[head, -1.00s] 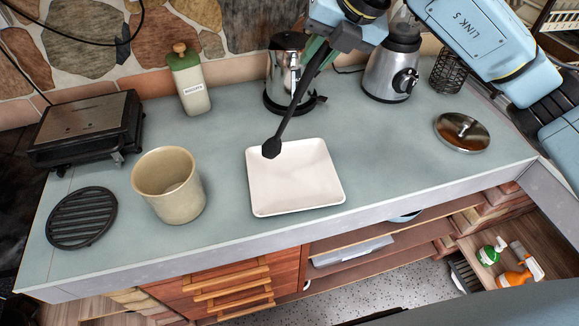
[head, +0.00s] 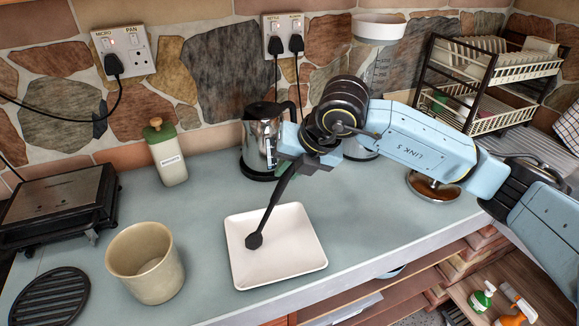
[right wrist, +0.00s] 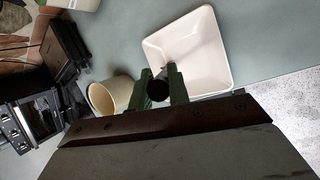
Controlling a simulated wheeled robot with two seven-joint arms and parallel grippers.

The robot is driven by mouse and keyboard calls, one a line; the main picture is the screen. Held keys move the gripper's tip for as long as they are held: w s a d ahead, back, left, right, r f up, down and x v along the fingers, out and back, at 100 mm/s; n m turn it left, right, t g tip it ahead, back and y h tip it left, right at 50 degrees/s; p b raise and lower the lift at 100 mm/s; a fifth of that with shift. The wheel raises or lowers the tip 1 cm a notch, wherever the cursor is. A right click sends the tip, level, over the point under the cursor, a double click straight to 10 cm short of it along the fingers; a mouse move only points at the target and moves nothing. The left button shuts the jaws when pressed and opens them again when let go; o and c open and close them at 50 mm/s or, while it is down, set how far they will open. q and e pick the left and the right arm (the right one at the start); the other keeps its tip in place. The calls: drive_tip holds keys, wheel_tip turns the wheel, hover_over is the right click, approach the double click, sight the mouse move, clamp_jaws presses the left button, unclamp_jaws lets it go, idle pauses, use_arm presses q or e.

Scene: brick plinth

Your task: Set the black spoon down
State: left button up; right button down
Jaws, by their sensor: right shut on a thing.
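The black spoon (head: 268,212) hangs steeply tilted, bowl end down, over the white square plate (head: 306,262). Its bowl overlaps the left middle of the plate; I cannot tell whether it touches. My right gripper (head: 292,162) is shut on the upper end of the handle, above and behind the plate. In the right wrist view, the green fingers of the right gripper (right wrist: 161,86) close around the spoon's dark handle end (right wrist: 157,91), with the plate (right wrist: 205,50) beyond. The rest of the spoon is hidden there. My left gripper is not in view.
A beige pot (head: 147,262) stands left of the plate, with a black trivet (head: 48,300) and a grill (head: 60,207) further left. A steel kettle (head: 258,140) stands behind the plate, near my right gripper. The counter between pot and plate is clear.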

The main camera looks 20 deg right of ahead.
drive_tip(key=c, duration=1.8)
unclamp_jaws()
drive_tip(key=o, duration=0.5)
drive_tip(key=shift+c, duration=0.2)
drive_tip(key=shift+r, duration=0.1)
